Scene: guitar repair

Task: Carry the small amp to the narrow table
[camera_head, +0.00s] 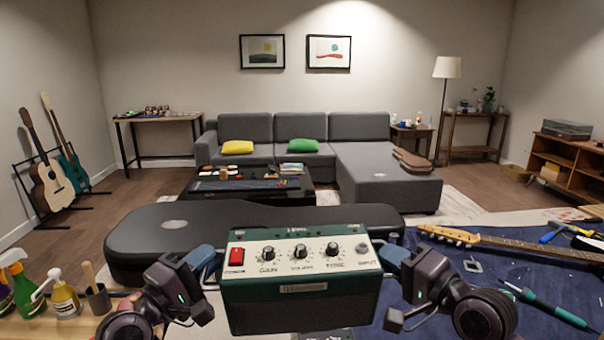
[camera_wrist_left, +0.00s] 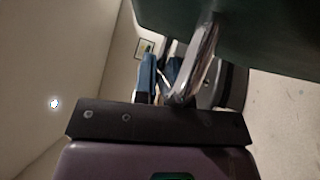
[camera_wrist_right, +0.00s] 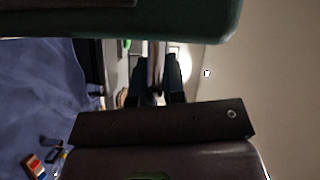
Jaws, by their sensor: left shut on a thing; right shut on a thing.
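The small amp (camera_head: 300,285), dark green with a cream panel, knobs and a red switch, is held upright in front of me above the workbench. My left gripper (camera_head: 208,262) is shut on the metal handle at its left side; this handle (camera_wrist_left: 198,62) also shows in the left wrist view. My right gripper (camera_head: 394,260) is shut on the handle at its right side. The amp's green body (camera_wrist_right: 200,22) fills the top of the right wrist view. A narrow wooden table (camera_head: 158,118) stands at the back left wall, with small items on top. Another narrow table (camera_head: 470,114) stands at the back right.
A black guitar case (camera_head: 150,235) lies behind the amp. Spray bottles (camera_head: 62,298) stand at left; an electric guitar (camera_head: 520,246) and tools lie on the blue mat (camera_head: 450,290) at right. A low table (camera_head: 250,198), grey sofa (camera_head: 390,180) and guitar stand (camera_head: 50,190) occupy the room.

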